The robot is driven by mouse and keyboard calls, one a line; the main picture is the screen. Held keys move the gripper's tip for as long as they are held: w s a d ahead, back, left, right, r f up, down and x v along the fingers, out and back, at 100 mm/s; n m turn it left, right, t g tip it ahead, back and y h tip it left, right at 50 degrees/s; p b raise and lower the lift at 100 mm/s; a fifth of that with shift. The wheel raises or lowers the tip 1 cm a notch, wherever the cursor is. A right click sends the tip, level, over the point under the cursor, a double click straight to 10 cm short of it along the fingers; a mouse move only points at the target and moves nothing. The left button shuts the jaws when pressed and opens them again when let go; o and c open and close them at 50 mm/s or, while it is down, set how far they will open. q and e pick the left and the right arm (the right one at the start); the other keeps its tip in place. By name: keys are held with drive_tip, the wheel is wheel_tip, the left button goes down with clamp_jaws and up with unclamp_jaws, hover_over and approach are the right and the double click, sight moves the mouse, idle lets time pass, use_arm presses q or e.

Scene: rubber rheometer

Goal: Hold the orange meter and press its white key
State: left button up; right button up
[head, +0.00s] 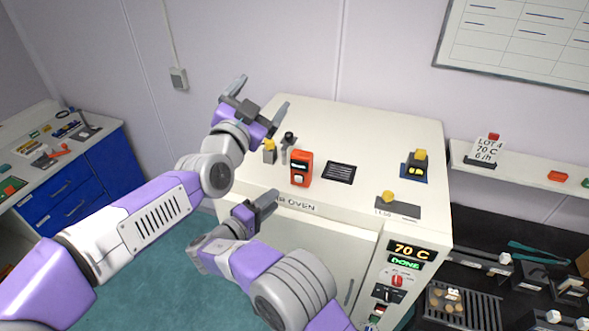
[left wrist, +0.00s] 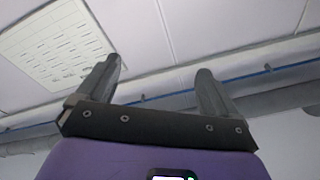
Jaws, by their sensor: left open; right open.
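The orange meter (head: 301,168) stands upright on the white oven's top, near its front edge. It has a dark band on its face and a small pale spot lower down, too small to tell as the white key. My left gripper (head: 261,92) is open and empty, raised behind and to the left of the meter, with its fingers pointing up. The left wrist view shows its two spread fingers (left wrist: 158,85) with nothing between them. My right gripper (head: 266,203) is lower, by the oven's front edge, left of and below the meter. It is open and touches nothing that I can see.
A shelf (head: 520,177) and dark bench are at right. Blue drawers (head: 75,190) stand far left.

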use_arm(q)
wheel_tip(320, 180, up, 3)
drive_tip(key=s+d+m, duration=0.1)
drive_tip(key=s+d, duration=0.1)
drive_tip(key=n+g, duration=0.3)
drive_tip(key=n, duration=0.1)
hover_over(299, 165)
drive_tip(key=a+f+v, duration=0.1)
drive_tip(key=v, duration=0.4)
wheel_tip(299, 165, down, 15)
drive_tip(key=f+n, duration=0.1)
drive_tip(key=f, duration=0.2)
drive_tip(key=w+d+f+n+g+y, duration=0.1)
drive_tip(key=f, duration=0.3)
drive_tip(key=d+f+g+y, duration=0.1)
drive_tip(key=f, duration=0.3)
drive_tip(key=shift+w+n, duration=0.2)
drive_tip(key=shift+n, duration=0.2)
drive_tip(key=shift+w+f, duration=0.2)
drive_tip(key=shift+w, duration=0.1)
drive_tip(key=x, duration=0.6)
drive_tip(key=shift+w+d+f, duration=0.1)
drive_tip(key=shift+w, duration=0.15)
drive_tip(key=c, duration=1.1)
drive_tip(key=shift+c, duration=0.3)
use_arm(e)
clamp_jaws()
